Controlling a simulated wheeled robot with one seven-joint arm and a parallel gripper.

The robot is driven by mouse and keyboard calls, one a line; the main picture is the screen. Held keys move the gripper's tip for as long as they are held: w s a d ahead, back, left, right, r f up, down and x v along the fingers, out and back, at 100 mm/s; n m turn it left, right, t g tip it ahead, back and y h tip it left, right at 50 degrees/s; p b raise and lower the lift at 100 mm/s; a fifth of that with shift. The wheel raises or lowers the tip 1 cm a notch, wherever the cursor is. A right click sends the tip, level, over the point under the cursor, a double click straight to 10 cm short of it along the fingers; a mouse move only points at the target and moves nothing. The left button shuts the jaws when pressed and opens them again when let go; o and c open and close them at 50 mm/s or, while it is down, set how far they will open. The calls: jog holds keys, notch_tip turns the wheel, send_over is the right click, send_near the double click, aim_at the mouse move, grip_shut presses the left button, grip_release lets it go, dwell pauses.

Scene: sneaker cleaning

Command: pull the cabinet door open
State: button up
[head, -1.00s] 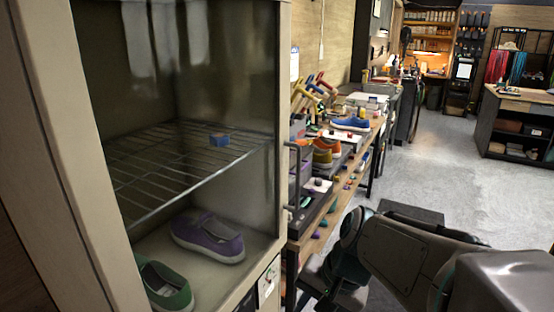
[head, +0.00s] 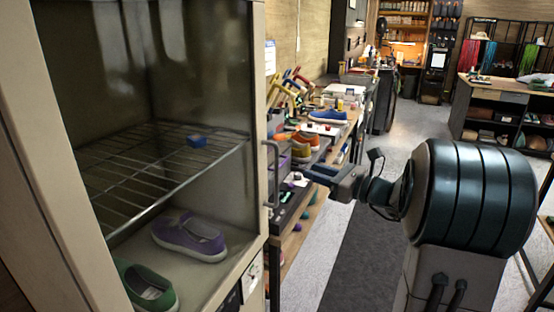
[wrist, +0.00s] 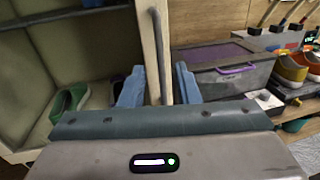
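The cabinet (head: 258,60) is pale with a glass door (head: 150,75) that looks shut. Its grey vertical bar handle (head: 271,172) is on the door's right edge. The handle also shows in the wrist view (wrist: 160,45), lined up between my two blue fingers. My gripper (head: 312,171) is to the right of the handle in the head view, with a visible gap between them. In the wrist view my gripper (wrist: 159,70) is open, one finger on each side of the handle's line, not closed on it. The handle's lower end is hidden behind my gripper body.
Inside the cabinet are a wire shelf (head: 120,165) with a blue block (head: 197,141), a purple shoe (head: 190,237) and a green shoe (head: 146,287). A cluttered workbench (head: 318,212) stands close to the right of the cabinet. The floor beyond is open.

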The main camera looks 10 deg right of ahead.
jog(key=p+x, duration=0.2)
jog(key=x, duration=1)
jog(key=shift+w+a, duration=0.2)
jog(key=shift+a, duration=0.1)
grip_shut()
